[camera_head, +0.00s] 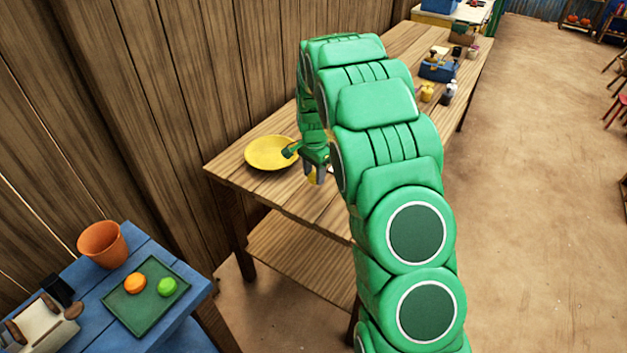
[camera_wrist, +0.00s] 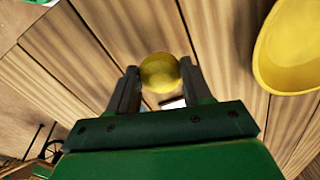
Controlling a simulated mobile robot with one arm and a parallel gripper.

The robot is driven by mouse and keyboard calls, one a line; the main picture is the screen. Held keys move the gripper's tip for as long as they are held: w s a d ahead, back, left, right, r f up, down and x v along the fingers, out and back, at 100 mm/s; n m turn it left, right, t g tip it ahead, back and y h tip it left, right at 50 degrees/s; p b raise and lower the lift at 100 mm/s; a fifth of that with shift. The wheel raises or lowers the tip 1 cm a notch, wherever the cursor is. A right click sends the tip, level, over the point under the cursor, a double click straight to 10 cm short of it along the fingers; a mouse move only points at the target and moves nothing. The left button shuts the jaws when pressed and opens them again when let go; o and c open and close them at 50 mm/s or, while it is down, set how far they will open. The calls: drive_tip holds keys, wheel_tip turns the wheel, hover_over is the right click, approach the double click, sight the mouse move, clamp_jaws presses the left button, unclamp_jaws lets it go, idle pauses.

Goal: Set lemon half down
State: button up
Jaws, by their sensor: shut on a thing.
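My gripper (camera_wrist: 159,88) is shut on the lemon half (camera_wrist: 160,72), a round yellow piece between the two dark fingers in the wrist view. In the head view my gripper (camera_head: 315,172) is over the near end of the wooden table (camera_head: 232,166), and my green arm hides part of that table. A little yellow of the lemon half (camera_head: 312,178) shows at the fingertips. I cannot tell whether the lemon half touches the tabletop. A yellow plate (camera_head: 268,153) lies just left of my gripper; it is also at the right edge of the wrist view (camera_wrist: 290,50).
A small pale thing (camera_wrist: 172,103) lies below the fingers. A blue table (camera_head: 190,310) at lower left holds a green tray (camera_head: 140,318) with an orange and a lime, and a terracotta pot (camera_head: 103,245).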

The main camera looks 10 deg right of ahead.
sight(313, 173)
drive_tip(key=shift+w+f, duration=0.45)
drive_tip(key=shift+f, duration=1.6)
drive_tip(key=o, duration=1)
drive_tip(key=shift+f, duration=0.1)
